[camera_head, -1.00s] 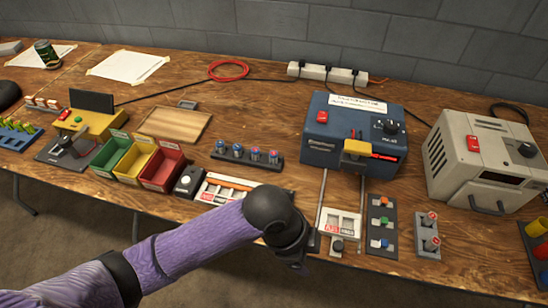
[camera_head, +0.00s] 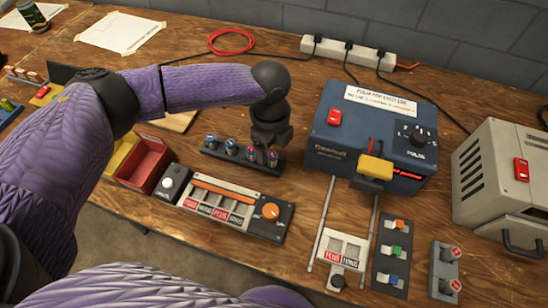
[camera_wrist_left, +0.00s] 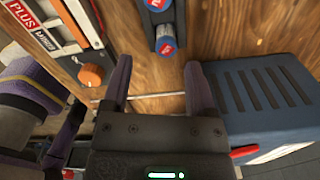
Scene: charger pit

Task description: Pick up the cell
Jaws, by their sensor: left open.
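Several small cells with red and blue ends stand in a dark rack (camera_head: 214,158) in the middle of the table. The rightmost cell (camera_head: 273,159) is under my left gripper (camera_head: 263,148), which hangs over that end of the rack. In the left wrist view my left gripper (camera_wrist_left: 158,82) is open, with its two fingers apart. A cell (camera_wrist_left: 165,45) lies just ahead of the gap between them, and another cell (camera_wrist_left: 157,4) is cut by the top edge. Nothing is between the fingers. My right gripper is not in view.
A blue charger (camera_head: 350,135) with a yellow block stands right of the gripper. A panel with an orange knob (camera_head: 270,212) lies in front of the rack. A red bin (camera_head: 146,160) is to the left. A grey box (camera_head: 490,180) stands far right.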

